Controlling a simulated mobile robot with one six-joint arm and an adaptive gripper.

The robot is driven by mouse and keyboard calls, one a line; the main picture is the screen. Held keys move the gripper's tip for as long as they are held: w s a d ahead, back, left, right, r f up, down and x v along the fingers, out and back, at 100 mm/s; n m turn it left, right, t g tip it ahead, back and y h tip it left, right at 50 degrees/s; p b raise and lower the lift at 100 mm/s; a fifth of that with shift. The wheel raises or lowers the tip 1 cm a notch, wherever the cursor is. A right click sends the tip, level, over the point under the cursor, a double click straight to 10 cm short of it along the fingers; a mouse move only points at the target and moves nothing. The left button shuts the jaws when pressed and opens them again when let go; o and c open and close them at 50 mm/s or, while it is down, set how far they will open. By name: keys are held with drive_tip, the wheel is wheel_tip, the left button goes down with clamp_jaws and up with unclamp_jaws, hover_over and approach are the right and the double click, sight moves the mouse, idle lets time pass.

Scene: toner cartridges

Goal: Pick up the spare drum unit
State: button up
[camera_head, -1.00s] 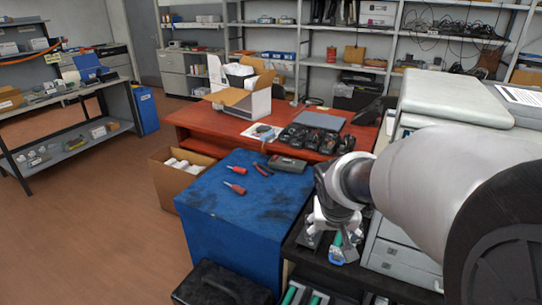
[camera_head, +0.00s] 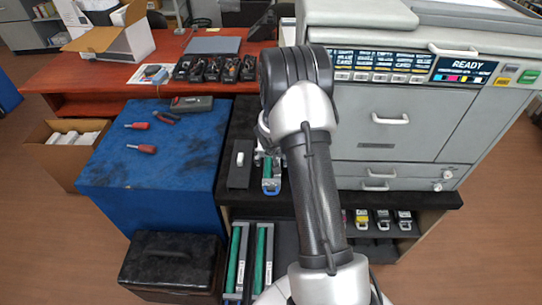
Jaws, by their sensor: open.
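A drum unit with a green roller and a blue and grey end (camera_head: 271,178) lies on the black tabletop, just left of my forearm. Two longer units with green rollers stand side by side on the lower shelf, one on the left (camera_head: 236,258) and one on the right (camera_head: 262,258). I cannot tell from any label which is the spare. My gripper (camera_head: 267,158) is open, at the far end of the upper drum unit. My arm hides most of it, and I cannot tell whether it touches the unit.
A black block with a white piece (camera_head: 239,165) lies left of the upper drum unit. The grey printer (camera_head: 400,110) stands close on the right. A blue-covered table (camera_head: 160,190) with screwdrivers is on the left. A black case (camera_head: 172,262) stands below. Toner cartridges (camera_head: 382,220) sit on the lower right shelf.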

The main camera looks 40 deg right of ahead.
sight(272, 163)
drive_tip(key=b+x, duration=0.2)
drive_tip(key=x, duration=0.6)
drive_tip(key=shift+w, duration=0.1)
drive_tip(key=c, duration=1.5)
drive_tip(key=shift+c, duration=0.2)
drive_tip(key=shift+r+p, duration=0.35)
drive_tip(key=shift+r, duration=0.15)
drive_tip(key=shift+r+p, duration=2.15)
drive_tip(key=shift+r, duration=0.9)
